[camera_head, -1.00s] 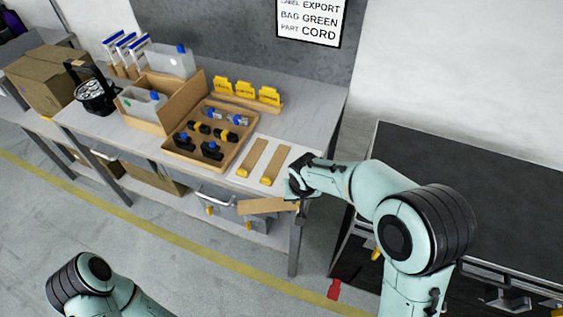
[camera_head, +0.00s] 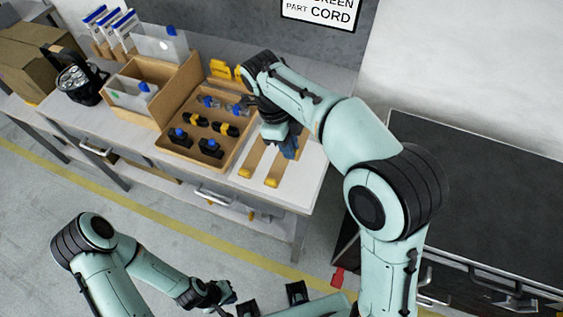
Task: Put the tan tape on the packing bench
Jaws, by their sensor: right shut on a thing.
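The packing bench (camera_head: 315,180) is the pale table carrying the wooden trays. My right gripper (camera_head: 288,147) is over its right part, pointing down above the tan strips. It is shut on the tan tape, which the gripper and wrist now hide. Two tan strips with yellow ends, a left one (camera_head: 254,158) and a right one (camera_head: 276,170), lie side by side on the bench; the gripper overlaps the right one in view. I cannot tell whether it touches the bench. My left gripper (camera_head: 228,298) is low at the bottom edge, away from the bench; its jaws are unclear.
A wooden tray of black and blue parts (camera_head: 205,130) lies just left of the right gripper. Behind it are yellow cards (camera_head: 222,68). A wooden bin (camera_head: 178,88), a black lamp (camera_head: 78,82) and a cardboard box (camera_head: 35,60) stand further left. A dark cabinet (camera_head: 480,190) is right.

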